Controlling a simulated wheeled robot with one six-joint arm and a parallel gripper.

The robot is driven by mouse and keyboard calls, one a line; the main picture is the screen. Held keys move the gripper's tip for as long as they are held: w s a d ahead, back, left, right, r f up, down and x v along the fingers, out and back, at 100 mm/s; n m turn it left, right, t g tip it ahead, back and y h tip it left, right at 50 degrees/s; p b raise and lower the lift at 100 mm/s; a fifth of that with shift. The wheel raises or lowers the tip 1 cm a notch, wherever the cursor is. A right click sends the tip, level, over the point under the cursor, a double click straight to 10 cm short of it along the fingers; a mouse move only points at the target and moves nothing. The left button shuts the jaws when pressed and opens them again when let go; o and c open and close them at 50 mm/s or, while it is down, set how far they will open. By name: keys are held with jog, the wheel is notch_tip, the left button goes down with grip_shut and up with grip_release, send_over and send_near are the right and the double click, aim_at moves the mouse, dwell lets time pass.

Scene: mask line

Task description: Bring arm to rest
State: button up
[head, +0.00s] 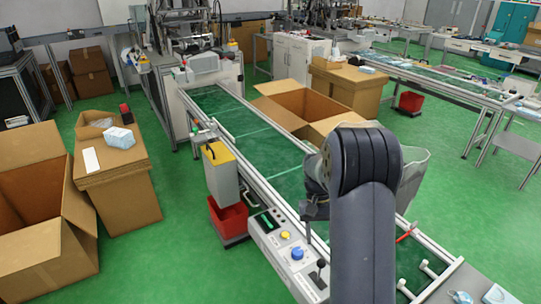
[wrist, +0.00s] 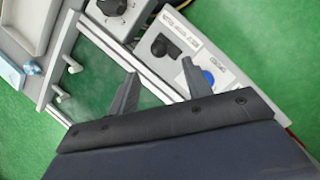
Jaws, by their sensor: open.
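My arm (head: 362,230) rises from the bottom of the head view and bends over the near end of the green conveyor (head: 232,132). In the wrist view my gripper (wrist: 158,68) has its two fingers spread wide apart, with nothing between them. The fingers point toward the conveyor's metal side rail and the control panel (wrist: 180,50). The fingertips are not clearly visible in the head view, where the arm's bend covers part of that area.
The control panel (head: 288,252) with knobs and a joystick flanks the conveyor's near end. An open cardboard box (head: 300,100) stands right of the belt. Another open box (head: 40,255) and a carton with a mask pack (head: 119,137) stand left.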

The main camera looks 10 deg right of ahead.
aim_at(322, 260)
jog(key=x, duration=0.9)
jog(key=shift+s+f, duration=0.2)
jog(key=shift+f, duration=0.15)
jog(key=shift+s+d, duration=0.1)
jog(key=shift+s, duration=0.15)
jog(key=shift+w+r, duration=0.1)
